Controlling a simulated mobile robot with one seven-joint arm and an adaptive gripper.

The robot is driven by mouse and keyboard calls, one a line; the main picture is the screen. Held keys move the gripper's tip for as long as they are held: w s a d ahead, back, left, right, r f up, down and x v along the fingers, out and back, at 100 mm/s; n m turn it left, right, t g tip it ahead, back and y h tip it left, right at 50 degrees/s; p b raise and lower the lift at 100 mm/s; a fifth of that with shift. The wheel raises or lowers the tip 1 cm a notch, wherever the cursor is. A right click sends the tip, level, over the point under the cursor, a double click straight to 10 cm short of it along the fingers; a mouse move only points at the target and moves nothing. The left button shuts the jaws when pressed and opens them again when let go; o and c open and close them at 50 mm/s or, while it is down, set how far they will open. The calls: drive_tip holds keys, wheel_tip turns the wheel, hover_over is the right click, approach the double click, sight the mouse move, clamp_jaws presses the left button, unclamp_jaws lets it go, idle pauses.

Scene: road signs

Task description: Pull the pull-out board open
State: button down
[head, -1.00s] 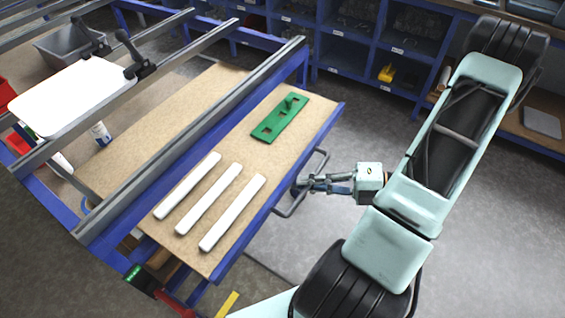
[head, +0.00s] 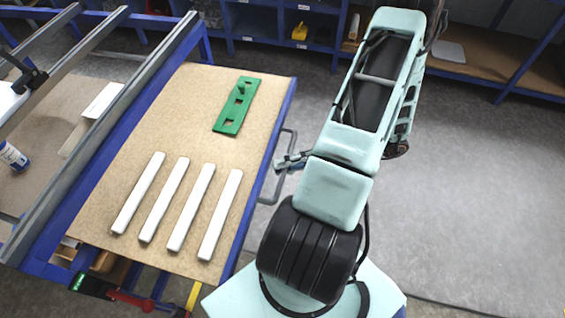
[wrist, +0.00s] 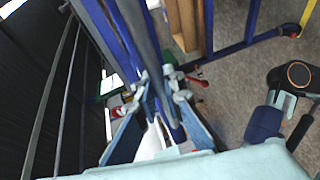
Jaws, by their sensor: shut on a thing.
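The pull-out board (head: 190,130) is a tan wooden top with a blue front edge, and it stands well out from the frame. A grey bar handle (head: 269,200) sticks out from its blue edge. My gripper (head: 284,163) is at the middle of the handle, shut on it, with my arm partly covering the hand. In the wrist view my gripper (wrist: 160,90) has its two fingers on either side of a grey bar that runs up the picture. The exact contact is small and partly hidden.
Several white strips (head: 165,200) and a green plate with square holes (head: 238,105) lie on the board. A grey rail (head: 120,120) runs along its left side. Blue shelving (head: 260,30) stands at the back. Grey floor (head: 470,180) to the right is free.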

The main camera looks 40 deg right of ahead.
idle(0.3)
drive_tip(key=c, duration=2)
unclamp_jaws()
drive_tip(key=shift+d, duration=0.1)
drive_tip(key=v, duration=1.2)
